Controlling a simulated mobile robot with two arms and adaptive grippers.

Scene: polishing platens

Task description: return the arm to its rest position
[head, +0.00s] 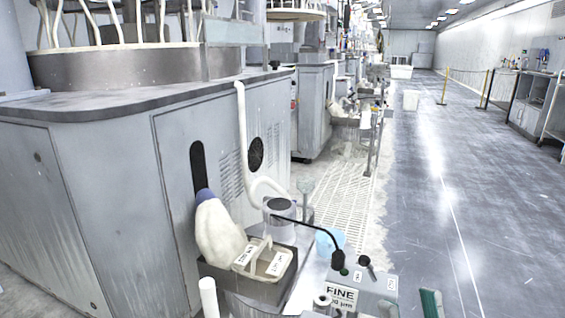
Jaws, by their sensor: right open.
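My right gripper (410,304) shows at the bottom edge, right of centre. Only its fingertips are in view, with green on one of them. They are apart with nothing seen between them. It is just to the right of and in front of a grey box (376,287) with a "FINE" label. The rest of the right arm is out of the frame. My left gripper is not in view.
A large grey polishing cabinet (110,150) fills the left. Open floor (440,200) lies to the right.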

